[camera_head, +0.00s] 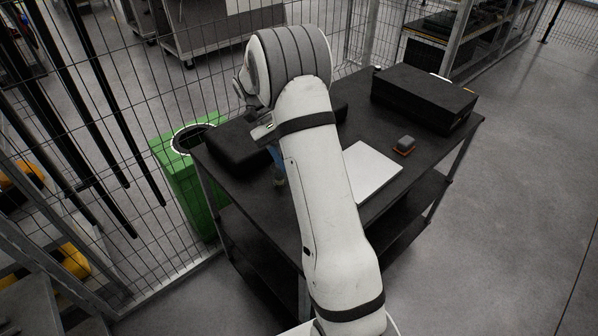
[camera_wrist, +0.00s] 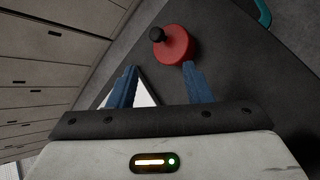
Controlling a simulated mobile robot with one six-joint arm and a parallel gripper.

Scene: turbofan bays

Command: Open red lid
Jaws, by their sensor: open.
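The red lid (camera_wrist: 174,47) shows in the wrist view as a round red piece with a black knob (camera_wrist: 156,34) at its upper left side. It lies just beyond the fingertips, nearer the right one. My gripper (camera_wrist: 158,70) has its two blue fingers spread apart with nothing held between them. I cannot tell whether the right fingertip touches the lid. In the head view my arm covers most of the gripper, and only a bit of blue finger (camera_head: 278,172) shows. I do not see the red lid there.
A green bin (camera_head: 185,190) stands left, beside the wire fence (camera_head: 130,150). A teal curved piece (camera_wrist: 263,13) shows in the wrist view.

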